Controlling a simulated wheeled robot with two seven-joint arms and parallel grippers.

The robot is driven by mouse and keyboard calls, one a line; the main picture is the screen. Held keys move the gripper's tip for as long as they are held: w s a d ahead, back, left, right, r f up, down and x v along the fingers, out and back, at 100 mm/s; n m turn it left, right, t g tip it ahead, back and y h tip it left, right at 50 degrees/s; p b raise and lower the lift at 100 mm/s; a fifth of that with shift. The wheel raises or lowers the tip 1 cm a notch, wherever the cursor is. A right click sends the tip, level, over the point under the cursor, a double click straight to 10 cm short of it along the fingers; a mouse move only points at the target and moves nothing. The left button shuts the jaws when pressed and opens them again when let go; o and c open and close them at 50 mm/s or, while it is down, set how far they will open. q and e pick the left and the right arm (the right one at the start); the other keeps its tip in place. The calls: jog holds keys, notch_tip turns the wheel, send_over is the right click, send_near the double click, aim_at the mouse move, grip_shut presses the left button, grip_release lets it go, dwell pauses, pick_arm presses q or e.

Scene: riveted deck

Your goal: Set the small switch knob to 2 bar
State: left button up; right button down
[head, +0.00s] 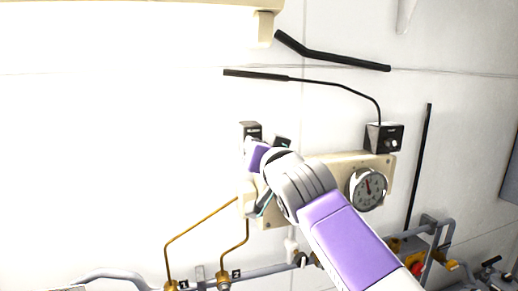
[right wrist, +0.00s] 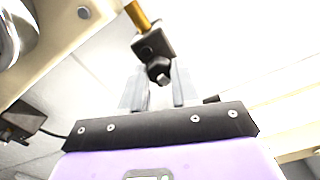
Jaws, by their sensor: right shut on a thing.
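The small switch knob (right wrist: 158,70) is black and sits on a dark square block (right wrist: 153,42) in the right wrist view. My right gripper (right wrist: 157,86) has its two pale fingers on either side of the knob and is shut on it. In the head view my right gripper (head: 263,206) is at the left end of the cream panel (head: 322,166), mostly behind my own wrist. The knob and its scale are hidden there, and I cannot read its setting. My left gripper is not in view.
Brass pipes (head: 203,219) rise at the lower left. Grey pipes and a red valve part (head: 421,262) are below. The left wall is overexposed.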

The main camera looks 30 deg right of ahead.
jog(key=m+p, duration=0.1)
jog(key=m, duration=0.7)
jog(key=shift+m, duration=0.3)
dwell(0.5)
jog(key=c, duration=0.8)
grip_release()
jog(key=shift+c, duration=0.2)
jog(key=shift+s, duration=0.1)
